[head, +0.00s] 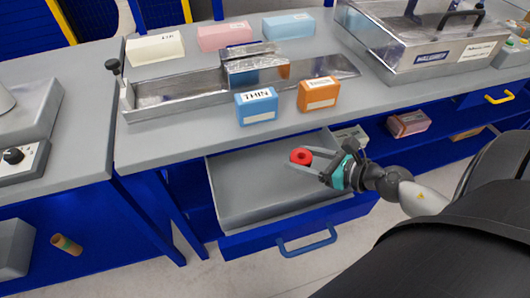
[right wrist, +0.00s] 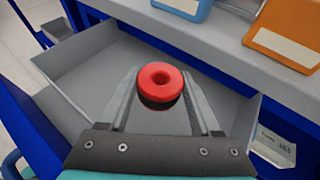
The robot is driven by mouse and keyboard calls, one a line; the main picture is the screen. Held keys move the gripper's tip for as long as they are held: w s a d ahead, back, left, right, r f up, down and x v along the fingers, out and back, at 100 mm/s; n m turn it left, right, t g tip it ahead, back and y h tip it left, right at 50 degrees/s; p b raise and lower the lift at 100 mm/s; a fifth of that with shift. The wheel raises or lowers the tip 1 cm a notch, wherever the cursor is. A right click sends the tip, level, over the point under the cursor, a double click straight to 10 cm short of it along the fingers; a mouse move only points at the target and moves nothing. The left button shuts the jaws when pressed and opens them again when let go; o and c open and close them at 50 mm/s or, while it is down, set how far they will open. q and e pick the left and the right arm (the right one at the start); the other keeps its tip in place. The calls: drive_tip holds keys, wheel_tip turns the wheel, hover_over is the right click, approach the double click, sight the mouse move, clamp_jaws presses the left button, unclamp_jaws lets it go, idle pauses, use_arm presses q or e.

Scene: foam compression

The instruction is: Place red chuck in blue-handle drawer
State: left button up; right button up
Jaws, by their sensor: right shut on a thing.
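The red chuck (head: 301,156) is a short red ring with a dark hole. It is between the fingers of my right gripper (head: 307,162), which is shut on it. The right wrist view shows the chuck (right wrist: 160,84) at the fingertips of the gripper (right wrist: 162,98). The blue-handle drawer (head: 238,190) is pulled open below the bench top, and its grey interior looks empty. Its blue handle (head: 307,243) is on the front. The chuck is held above the right part of the open drawer. My left gripper is not in view.
The grey bench top (head: 170,146) is behind the drawer. A blue THIN box (head: 257,106) and an orange box (head: 318,94) stand near its front edge. A second drawer with a yellow handle (head: 499,97) is at the right. A pink block (head: 408,123) lies below the bench top.

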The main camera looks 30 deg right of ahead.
hover_over(259, 157)
drive_tip(key=s+d, duration=0.1)
drive_tip(key=s, duration=0.3)
drive_tip(key=f, duration=0.5)
drive_tip(key=shift+w+d+b, duration=0.15)
drive_tip(key=shift+w+b, duration=0.05)
drive_tip(key=shift+b, duration=0.15)
drive_tip(key=shift+x, duration=0.85)
drive_tip(key=shift+w+a+f+b, duration=0.2)
drive_tip(key=shift+w+f+b, duration=0.15)
drive_tip(key=shift+w+f, duration=0.2)
drive_tip(key=shift+w+a+f+b, duration=0.25)
drive_tip(key=shift+w+f+b, duration=0.1)
drive_tip(key=shift+w+f, duration=0.15)
drive_tip(key=shift+f, duration=0.2)
drive_tip(key=o, duration=1.4)
drive_tip(key=shift+r, duration=0.1)
drive_tip(key=shift+r, duration=0.1)
